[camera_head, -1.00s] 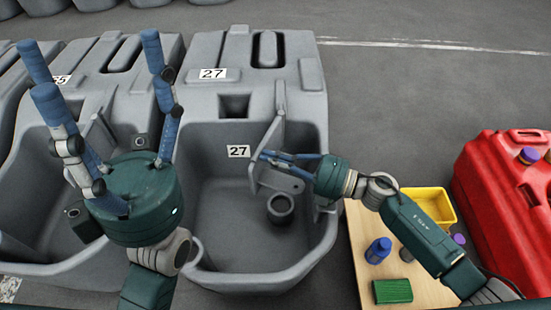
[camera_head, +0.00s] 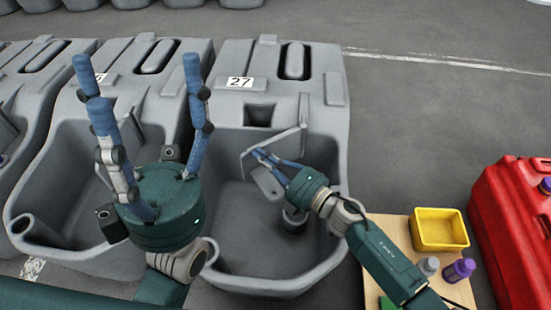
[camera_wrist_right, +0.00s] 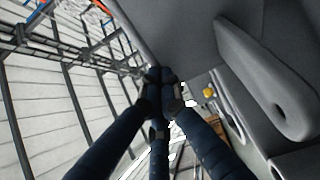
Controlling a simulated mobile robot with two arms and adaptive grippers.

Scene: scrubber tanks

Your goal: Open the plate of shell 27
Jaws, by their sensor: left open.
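Shell 27 is the grey tank whose top bears the label 27 (camera_head: 240,82); its open basin (camera_head: 258,250) faces me. A thin grey plate (camera_head: 268,182) hangs inside, below a slim angled top edge joined to a post at the right. My right gripper (camera_head: 256,154) reaches in from the right and is at the plate's upper left part. Its fingers are together in the right wrist view (camera_wrist_right: 162,76), beside a grey wall; I cannot tell whether they grip the plate. My left gripper (camera_head: 140,75) is open and empty, fingers up, in front of the neighbouring shell.
A round grey stub (camera_head: 295,220) stands in the basin. At the right are a wooden board (camera_head: 398,240) with a yellow bin (camera_head: 438,230) and small bottles, and a red container (camera_head: 515,225). More grey shells stand to the left.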

